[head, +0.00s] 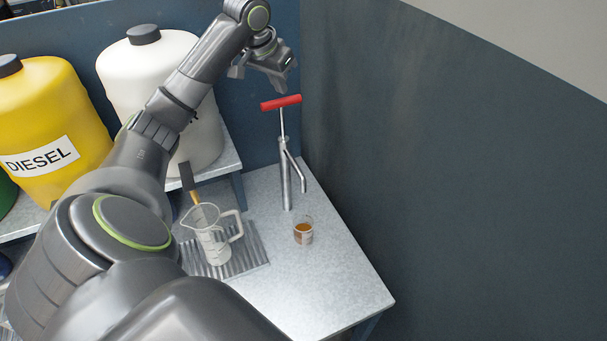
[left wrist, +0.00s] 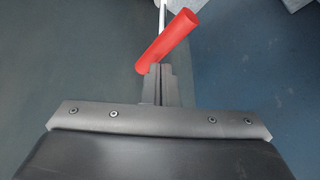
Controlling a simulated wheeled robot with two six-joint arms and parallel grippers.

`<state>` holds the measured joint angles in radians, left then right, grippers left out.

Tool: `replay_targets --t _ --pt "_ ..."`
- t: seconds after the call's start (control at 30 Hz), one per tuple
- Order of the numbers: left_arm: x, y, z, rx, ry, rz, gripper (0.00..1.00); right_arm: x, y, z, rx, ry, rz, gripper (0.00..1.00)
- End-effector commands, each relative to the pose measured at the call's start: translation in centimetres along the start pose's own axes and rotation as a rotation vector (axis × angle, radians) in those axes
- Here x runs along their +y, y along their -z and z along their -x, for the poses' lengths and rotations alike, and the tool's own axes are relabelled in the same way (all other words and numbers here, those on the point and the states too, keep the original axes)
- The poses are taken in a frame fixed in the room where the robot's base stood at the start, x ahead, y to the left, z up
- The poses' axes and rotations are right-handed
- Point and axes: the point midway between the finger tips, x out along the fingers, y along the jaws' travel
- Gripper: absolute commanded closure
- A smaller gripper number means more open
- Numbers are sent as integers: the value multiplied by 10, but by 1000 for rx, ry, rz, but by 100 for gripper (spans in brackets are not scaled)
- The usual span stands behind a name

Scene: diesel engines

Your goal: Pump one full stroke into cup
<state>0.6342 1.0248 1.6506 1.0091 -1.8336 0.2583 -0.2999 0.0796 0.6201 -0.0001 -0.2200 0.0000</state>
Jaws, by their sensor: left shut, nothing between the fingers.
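A silver hand pump (head: 286,170) with a spout stands upright on the metal bench. Its red T-handle (head: 281,102) is raised on a thin rod above the pump body. A small clear cup (head: 303,232) with brown liquid in it stands on the bench, near the pump's base and below the spout. My left gripper (head: 282,80) is above the handle in the head view. In the left wrist view its shut fingers (left wrist: 160,85) end close to the red handle (left wrist: 170,40); I cannot tell whether they touch it. My right gripper is not in view.
A clear measuring jug (head: 213,240) stands on a ribbed mat (head: 250,258) left of the cup, with a brush-like tool (head: 190,182) beside it. A yellow diesel canister (head: 55,110) and a white canister (head: 165,65) stand behind my arm. A dark wall (head: 450,160) bounds the right. The bench front is clear.

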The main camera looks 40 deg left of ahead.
Motion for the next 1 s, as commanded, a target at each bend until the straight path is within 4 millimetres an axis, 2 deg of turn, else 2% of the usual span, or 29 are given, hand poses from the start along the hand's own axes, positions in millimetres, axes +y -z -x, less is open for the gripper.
replay_targets --t 0.57,1.0 --pt "0 0 0 0 0 0 100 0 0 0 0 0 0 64" --pt "0 16 37 2 1 0 100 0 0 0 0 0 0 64"
